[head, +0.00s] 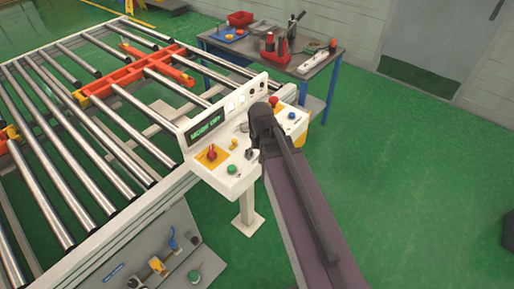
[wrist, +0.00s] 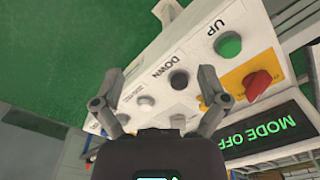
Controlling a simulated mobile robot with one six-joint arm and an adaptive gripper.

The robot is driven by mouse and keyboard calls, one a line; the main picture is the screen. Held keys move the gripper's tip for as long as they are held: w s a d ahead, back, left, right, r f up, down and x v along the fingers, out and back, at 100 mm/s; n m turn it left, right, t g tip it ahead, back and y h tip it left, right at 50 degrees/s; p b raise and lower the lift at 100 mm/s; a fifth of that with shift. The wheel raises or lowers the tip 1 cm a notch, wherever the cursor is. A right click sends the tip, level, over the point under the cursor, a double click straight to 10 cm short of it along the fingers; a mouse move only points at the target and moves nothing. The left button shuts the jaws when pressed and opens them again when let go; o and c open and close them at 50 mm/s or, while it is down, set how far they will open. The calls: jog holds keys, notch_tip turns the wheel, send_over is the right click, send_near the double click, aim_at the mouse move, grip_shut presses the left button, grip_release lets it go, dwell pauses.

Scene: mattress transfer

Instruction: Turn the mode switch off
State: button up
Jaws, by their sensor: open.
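The white control panel (head: 222,183) carries a display (head: 206,128) that reads MODE OFF, also legible in the wrist view (wrist: 268,131). A red rotary switch on a yellow plate (head: 212,153) sits below the display; it shows at the right in the wrist view (wrist: 258,86). I cannot read which control is labelled as the mode switch. My gripper (wrist: 157,95) is open over the panel, empty, with its fingers spread. In the head view my arm hides the fingertips and part of the panel.
A green UP button (wrist: 228,45) and black DOWN button (wrist: 179,79) sit beside the fingers. A red button (head: 274,101) and blue button (head: 291,116) are at the panel's far end. A roller conveyor (head: 70,190) stands left, a tool table (head: 310,71) behind.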

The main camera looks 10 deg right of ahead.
jog(key=shift+n, duration=0.8)
jog(key=s, duration=0.2)
jog(key=s+f, duration=0.1)
jog(key=s, duration=0.1)
jog(key=shift+s+a+b, duration=0.15)
jog(key=shift+s+b, duration=0.05)
jog(key=shift+b, duration=0.15)
jog(key=shift+s, duration=0.1)
dwell(1.3)
